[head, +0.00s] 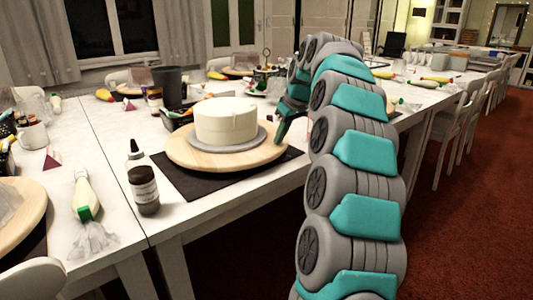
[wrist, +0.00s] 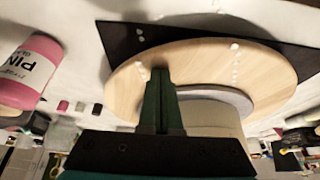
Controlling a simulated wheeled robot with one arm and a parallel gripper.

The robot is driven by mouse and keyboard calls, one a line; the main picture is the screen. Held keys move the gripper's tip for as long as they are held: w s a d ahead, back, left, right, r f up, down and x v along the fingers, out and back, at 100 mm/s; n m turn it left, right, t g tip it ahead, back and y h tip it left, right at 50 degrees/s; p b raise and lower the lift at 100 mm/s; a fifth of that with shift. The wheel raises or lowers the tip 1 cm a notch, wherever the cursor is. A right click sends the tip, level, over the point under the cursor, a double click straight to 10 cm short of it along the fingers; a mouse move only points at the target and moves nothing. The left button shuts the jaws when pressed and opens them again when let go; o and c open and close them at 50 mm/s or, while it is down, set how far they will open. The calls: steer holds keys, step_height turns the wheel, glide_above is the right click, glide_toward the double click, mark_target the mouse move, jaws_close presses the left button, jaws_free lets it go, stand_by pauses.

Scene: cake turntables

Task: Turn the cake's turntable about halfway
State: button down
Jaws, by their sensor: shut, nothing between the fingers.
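The white round cake (head: 226,118) sits on a grey board (head: 262,140) on the round wooden turntable (head: 190,154). The turntable stands on a dark mat (head: 203,186) near the table's front edge. My gripper (head: 279,138) points down at the turntable's right side in the head view, beside the cake. In the wrist view, my gripper (wrist: 159,72) has its green fingers together and empty, with the tips over the bare wood of the turntable (wrist: 190,58). I cannot tell whether they touch it. The cake (wrist: 210,117) is partly hidden behind the fingers.
A dark bottle with a pointed tip (head: 143,180) stands left of the mat. A piping bag (head: 84,193) and another wooden turntable (head: 22,218) lie farther left. A black container (head: 168,88) stands behind the cake. A pink jar (wrist: 30,72) shows in the wrist view.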

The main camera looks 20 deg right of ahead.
stand_by(0.3)
steer(key=shift+r, duration=1.45)
steer(key=shift+s+a+f+b, duration=0.15)
steer(key=shift+s+a+b, duration=0.15)
steer(key=shift+b, duration=0.15)
steer(key=s+a+b, duration=0.1)
steer(key=s+a, duration=0.1)
steer(key=a, duration=0.1)
steer(key=s+a+b, duration=0.2)
steer(key=s+a, duration=0.1)
steer(key=shift+s+a, duration=0.2)
steer(key=shift+a, duration=0.05)
steer(key=shift+s+a, duration=0.25)
steer(key=shift+a, duration=0.15)
steer(key=a, duration=0.3)
steer(key=w+a, duration=0.1)
steer(key=a, duration=0.6)
steer(key=shift+w, duration=0.2)
